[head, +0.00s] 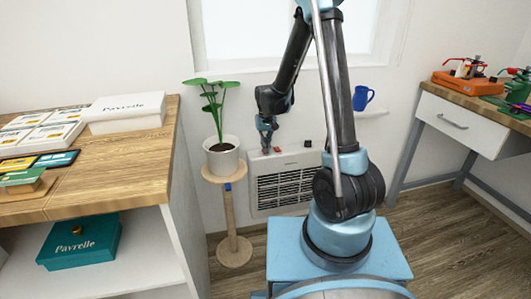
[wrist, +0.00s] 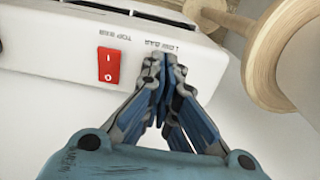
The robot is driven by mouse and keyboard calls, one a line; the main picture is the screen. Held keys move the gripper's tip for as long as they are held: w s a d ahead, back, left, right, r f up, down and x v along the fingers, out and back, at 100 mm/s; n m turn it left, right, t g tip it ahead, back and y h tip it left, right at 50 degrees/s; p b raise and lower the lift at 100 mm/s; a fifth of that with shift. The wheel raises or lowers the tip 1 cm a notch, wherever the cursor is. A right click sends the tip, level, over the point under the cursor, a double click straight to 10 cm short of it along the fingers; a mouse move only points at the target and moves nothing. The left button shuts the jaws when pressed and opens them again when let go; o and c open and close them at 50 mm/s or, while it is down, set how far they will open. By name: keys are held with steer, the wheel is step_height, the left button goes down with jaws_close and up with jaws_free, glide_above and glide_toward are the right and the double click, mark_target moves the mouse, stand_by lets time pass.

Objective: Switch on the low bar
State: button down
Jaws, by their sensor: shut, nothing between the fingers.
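A white wall heater (head: 285,182) with a dark grille stands low on the wall below the window. In the wrist view its white top panel (wrist: 50,45) appears upside down. A red rocker switch (wrist: 109,65) sits by the "TOP BAR" label (wrist: 114,36). The "LOW BAR" label (wrist: 170,48) is partly covered by my fingertips, and its switch is hidden behind them. My gripper (wrist: 163,62) is shut and empty, its tips at that label; whether they touch the panel is unclear. In the head view my gripper (head: 266,148) is over the heater's left top end.
A potted plant (head: 222,155) on a wooden stand (head: 232,215) is close left of my gripper; the stand also shows in the wrist view (wrist: 270,60). A wooden-topped shelf (head: 120,165) is at left, a workbench (head: 460,120) at right. A blue mug (head: 362,97) sits on a wall ledge.

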steer(key=shift+f, duration=0.4)
steer(key=shift+r, duration=0.1)
stand_by(0.3)
steer(key=shift+r, duration=3.4)
